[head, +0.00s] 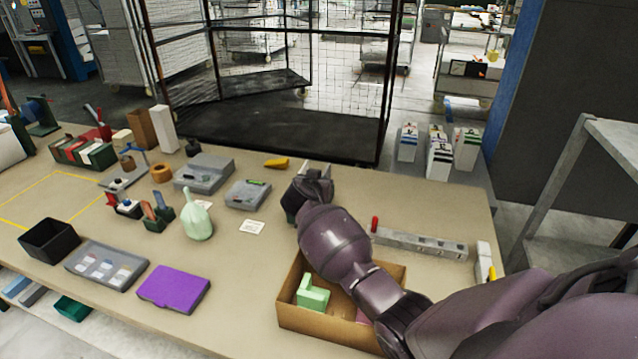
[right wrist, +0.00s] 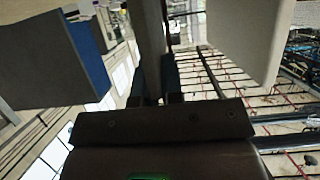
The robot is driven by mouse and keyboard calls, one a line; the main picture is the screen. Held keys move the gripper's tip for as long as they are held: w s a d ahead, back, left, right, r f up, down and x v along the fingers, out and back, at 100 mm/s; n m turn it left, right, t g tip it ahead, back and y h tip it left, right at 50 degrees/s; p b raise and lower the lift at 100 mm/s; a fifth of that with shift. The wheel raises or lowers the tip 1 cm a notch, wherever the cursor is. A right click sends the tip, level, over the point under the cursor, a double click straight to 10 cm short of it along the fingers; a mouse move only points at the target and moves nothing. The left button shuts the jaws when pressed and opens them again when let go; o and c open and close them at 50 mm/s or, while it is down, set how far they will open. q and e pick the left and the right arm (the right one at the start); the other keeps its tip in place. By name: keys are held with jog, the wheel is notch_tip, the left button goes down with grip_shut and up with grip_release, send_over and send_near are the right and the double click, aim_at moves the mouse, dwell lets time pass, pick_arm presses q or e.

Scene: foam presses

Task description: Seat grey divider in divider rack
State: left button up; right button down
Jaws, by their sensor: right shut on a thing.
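My right gripper (head: 312,188) is over the middle of the table, beyond the cardboard box, with its fingers largely hidden by its own wrist in the head view. In the right wrist view it is shut on a narrow grey piece (right wrist: 150,42), which I take for the grey divider. The piece stands out between the dark fingertips. A long grey slotted bar (head: 430,246) with a red peg at its left end lies right of the gripper; I cannot tell whether it is the divider rack. My left gripper is not in view.
The open cardboard box (head: 309,326) with a pale green block (head: 312,294) lies under my right forearm. Grey cases (head: 248,194) and a pale green bottle (head: 197,216) stand left of the gripper. A purple case (head: 174,289) is nearer. A wire cage stands behind the table.

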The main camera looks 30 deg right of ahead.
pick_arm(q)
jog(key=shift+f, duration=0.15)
pick_arm(e)
jog(key=c, duration=1.3)
grip_release()
jog(key=shift+o, duration=0.2)
jog(key=shift+r, duration=0.1)
jog(key=shift+s+a+r+p, duration=0.15)
jog(key=shift+s+a+p, duration=0.05)
jog(key=shift+a+p, duration=0.1)
pick_arm(q)
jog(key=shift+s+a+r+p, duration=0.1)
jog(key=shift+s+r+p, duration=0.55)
jog(key=shift+p, duration=0.3)
pick_arm(e)
jog(key=v, duration=1.1)
jog(key=shift+s, duration=0.15)
